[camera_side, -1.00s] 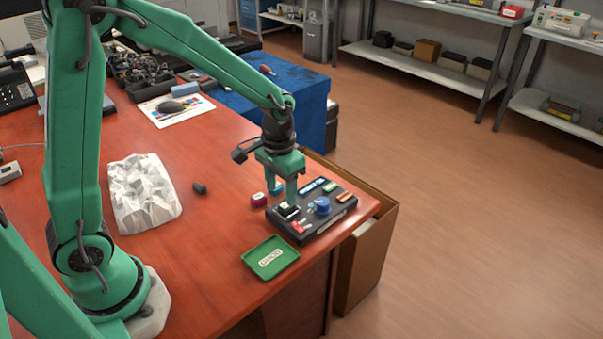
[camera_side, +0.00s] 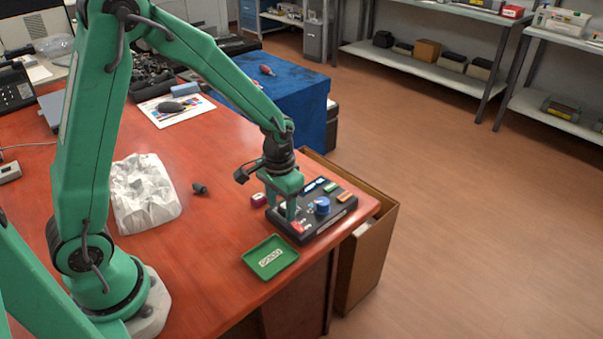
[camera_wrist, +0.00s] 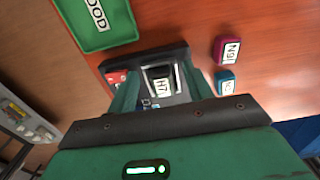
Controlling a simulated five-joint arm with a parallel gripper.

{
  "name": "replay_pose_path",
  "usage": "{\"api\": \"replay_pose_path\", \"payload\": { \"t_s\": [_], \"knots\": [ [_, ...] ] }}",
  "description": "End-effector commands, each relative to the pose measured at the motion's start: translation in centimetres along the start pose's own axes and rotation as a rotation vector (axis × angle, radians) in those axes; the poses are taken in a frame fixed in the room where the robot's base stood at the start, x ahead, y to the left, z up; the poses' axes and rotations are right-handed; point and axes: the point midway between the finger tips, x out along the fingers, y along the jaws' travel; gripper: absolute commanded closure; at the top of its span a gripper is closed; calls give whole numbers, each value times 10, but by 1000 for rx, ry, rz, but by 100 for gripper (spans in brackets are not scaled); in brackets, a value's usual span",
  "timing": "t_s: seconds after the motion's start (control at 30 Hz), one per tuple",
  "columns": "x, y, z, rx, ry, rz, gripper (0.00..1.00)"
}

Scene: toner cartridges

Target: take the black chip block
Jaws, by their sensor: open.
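The black chip block (camera_wrist: 161,80), with a white label that seems to read H7, sits in the dark fixture board in the wrist view. My gripper (camera_wrist: 160,75) is open, with one finger on each side of the block. Whether the fingers touch it I cannot tell. In the side view my gripper (camera_side: 291,213) is down at the left part of the fixture board (camera_side: 325,221) and mostly hides the block.
A green tray (camera_side: 270,257) labelled GOOD lies in front of the board. A magenta block (camera_side: 258,200) and a teal block (camera_wrist: 224,82) stand beside it. The board also carries a blue knob (camera_side: 322,206) and red (camera_side: 298,227), green and orange pieces. An open box (camera_side: 368,245) stands beyond the desk edge.

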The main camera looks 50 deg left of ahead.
Motion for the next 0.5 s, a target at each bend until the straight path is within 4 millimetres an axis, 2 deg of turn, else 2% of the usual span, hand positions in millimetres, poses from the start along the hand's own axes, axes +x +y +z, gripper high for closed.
{"api": "replay_pose_path", "payload": {
  "t_s": [0.07, 0.1, 0.33, 0.5],
  "knots": [
    [0, 0, 0, 0, 0, 0, 49],
    [0, 0, 0, 0, 0, 0, 53],
    [0, 0, 0, 0, 0, 0, 98],
    [0, 0, 0, 0, 0, 0, 100]
  ]
}}
